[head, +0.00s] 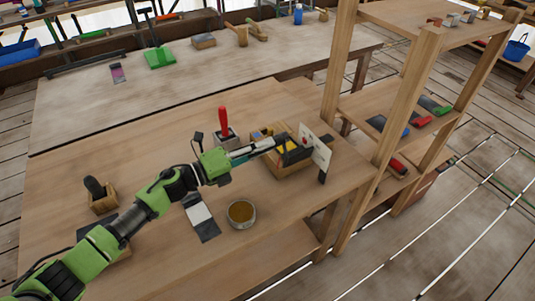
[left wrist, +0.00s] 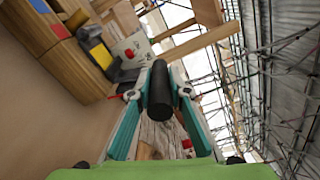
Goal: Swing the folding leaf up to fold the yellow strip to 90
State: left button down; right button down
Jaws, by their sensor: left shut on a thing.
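My left gripper (head: 268,144) reaches in from the left and is shut on a black cylindrical handle (left wrist: 160,92), which sits between its two teal fingers in the left wrist view. I take the handle to be the folding leaf's; where it joins the leaf is hidden. The yellow strip (head: 291,146) shows at the dark bending tool on a wooden block (head: 288,171). In the left wrist view the yellow strip (left wrist: 100,54) lies against the dark metal. Its exact bend angle cannot be told. My right gripper is not in view.
A white panel (head: 316,150) stands just right of the tool. A red-handled tool (head: 223,122) stands behind my arm, and a round tin (head: 241,212) is in front. A wooden shelf post (head: 400,130) rises at the right. The table's front middle is mostly clear.

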pick_arm(q)
jog(key=shift+w+a+f+n+b, duration=0.1)
jog(key=shift+w+a+n+b, duration=0.45)
jog(key=shift+w+a, duration=0.35)
jog(key=shift+w, duration=0.15)
jog(key=c, duration=1.9)
grip_release()
jog(key=shift+f, duration=0.15)
jog(key=shift+d, duration=0.1)
jog(key=v, duration=1.2)
